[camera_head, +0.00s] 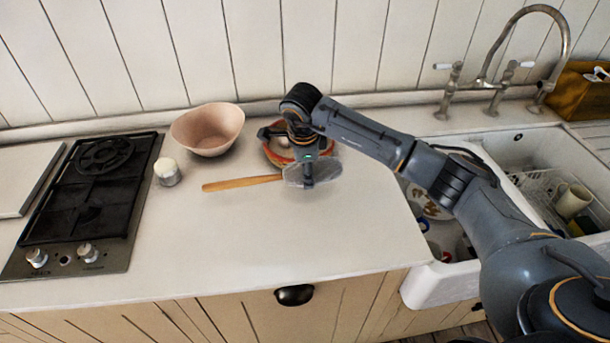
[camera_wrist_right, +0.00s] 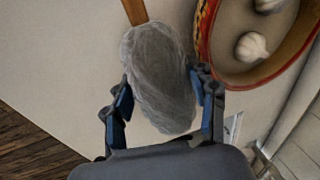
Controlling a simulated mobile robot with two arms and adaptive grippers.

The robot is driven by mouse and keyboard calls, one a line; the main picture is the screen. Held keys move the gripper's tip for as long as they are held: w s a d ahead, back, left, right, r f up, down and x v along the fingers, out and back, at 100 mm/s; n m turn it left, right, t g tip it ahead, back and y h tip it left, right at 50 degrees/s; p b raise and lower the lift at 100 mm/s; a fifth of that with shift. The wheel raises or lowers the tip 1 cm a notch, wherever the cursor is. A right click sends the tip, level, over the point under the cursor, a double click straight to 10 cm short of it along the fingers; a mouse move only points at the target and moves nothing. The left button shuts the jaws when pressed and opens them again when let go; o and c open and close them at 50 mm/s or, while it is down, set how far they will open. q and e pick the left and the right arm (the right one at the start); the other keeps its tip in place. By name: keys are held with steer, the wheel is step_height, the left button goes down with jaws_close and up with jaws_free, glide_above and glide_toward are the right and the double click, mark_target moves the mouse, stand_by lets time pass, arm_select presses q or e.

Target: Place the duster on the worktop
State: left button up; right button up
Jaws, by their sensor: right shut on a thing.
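The duster has a grey, fluffy-looking head and a wooden handle (camera_head: 240,183). It is over the white worktop (camera_head: 230,240), with the handle pointing left in the head view. My right gripper (camera_head: 308,180) is shut on the grey head, which sits between its two fingers in the right wrist view (camera_wrist_right: 158,80). The duster is at or just above the worktop surface; I cannot tell whether it touches. My left gripper is in neither view.
A pink bowl (camera_head: 208,130) and a small white-topped jar (camera_head: 167,172) stand left of the duster. A patterned bowl with garlic (camera_wrist_right: 240,80) is close beside my right gripper. A black gas hob (camera_head: 85,200) is at left, a white sink (camera_head: 432,275) at right. The front worktop is clear.

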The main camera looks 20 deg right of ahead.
steer(key=shift+a+f+p, duration=0.2)
steer(key=shift+f+p, duration=0.6)
steer(key=shift+f, duration=0.8)
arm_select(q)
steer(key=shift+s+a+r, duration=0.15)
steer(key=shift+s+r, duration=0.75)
arm_select(e)
steer(key=shift+d, duration=0.1)
steer(key=shift+f, duration=0.2)
steer(key=o, duration=1.3)
steer(key=shift+c, duration=0.2)
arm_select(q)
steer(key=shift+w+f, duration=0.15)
